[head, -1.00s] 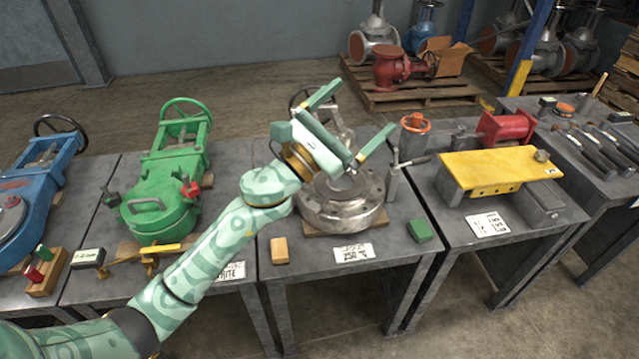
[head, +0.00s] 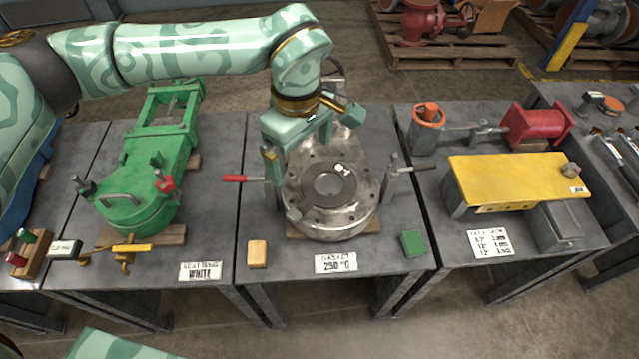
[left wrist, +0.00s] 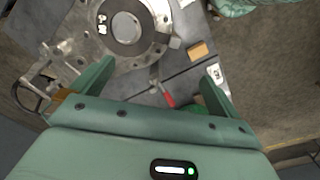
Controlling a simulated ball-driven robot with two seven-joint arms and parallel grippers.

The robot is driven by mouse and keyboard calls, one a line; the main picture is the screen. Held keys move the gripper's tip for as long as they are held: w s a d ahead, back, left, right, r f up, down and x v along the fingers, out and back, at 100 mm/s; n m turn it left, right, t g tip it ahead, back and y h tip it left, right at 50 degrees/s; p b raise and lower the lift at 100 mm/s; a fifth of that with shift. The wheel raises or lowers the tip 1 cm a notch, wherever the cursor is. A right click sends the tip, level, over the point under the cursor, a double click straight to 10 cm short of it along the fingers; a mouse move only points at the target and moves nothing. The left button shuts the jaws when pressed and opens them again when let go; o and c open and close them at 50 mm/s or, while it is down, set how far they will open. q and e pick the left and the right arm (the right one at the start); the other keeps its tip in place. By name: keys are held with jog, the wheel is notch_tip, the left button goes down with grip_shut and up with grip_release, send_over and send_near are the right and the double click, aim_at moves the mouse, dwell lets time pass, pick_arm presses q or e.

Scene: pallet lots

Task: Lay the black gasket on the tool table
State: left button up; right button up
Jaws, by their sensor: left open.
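The black gasket (head: 348,188) is a dark flat ring with a pale mark, lying on the round steel flange (head: 309,215) of the middle bench. It also shows in the left wrist view (left wrist: 126,49). My left gripper (head: 312,145) is open and empty, above the back left part of the flange, apart from the gasket. Its two fingers point towards the flange side in the left wrist view (left wrist: 155,82). The tool table (head: 555,93) stands at the far right, partly cut off by the frame. My right gripper is out of view.
Several hand tools (head: 625,150) lie on the tool table.

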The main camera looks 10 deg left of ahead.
pick_arm(q)
jog(key=b, duration=0.3)
send_over(304, 206)
jog(key=f, duration=1)
jog(key=shift+w+d, duration=0.1)
jog(key=shift+d, duration=0.1)
jog(key=f, duration=0.1)
jog(key=f+b, duration=0.2)
jog(key=f, duration=0.1)
jog(key=shift+s+a, duration=0.1)
jog(key=shift+s, duration=0.15)
jog(key=shift+w+f+b, duration=0.15)
jog(key=shift+f+b, duration=0.3)
jog(key=shift+f, duration=0.25)
jog(key=shift+r, duration=0.15)
jog(key=shift+c, duration=0.9)
jog(key=c, duration=0.9)
jog(key=shift+c, duration=0.4)
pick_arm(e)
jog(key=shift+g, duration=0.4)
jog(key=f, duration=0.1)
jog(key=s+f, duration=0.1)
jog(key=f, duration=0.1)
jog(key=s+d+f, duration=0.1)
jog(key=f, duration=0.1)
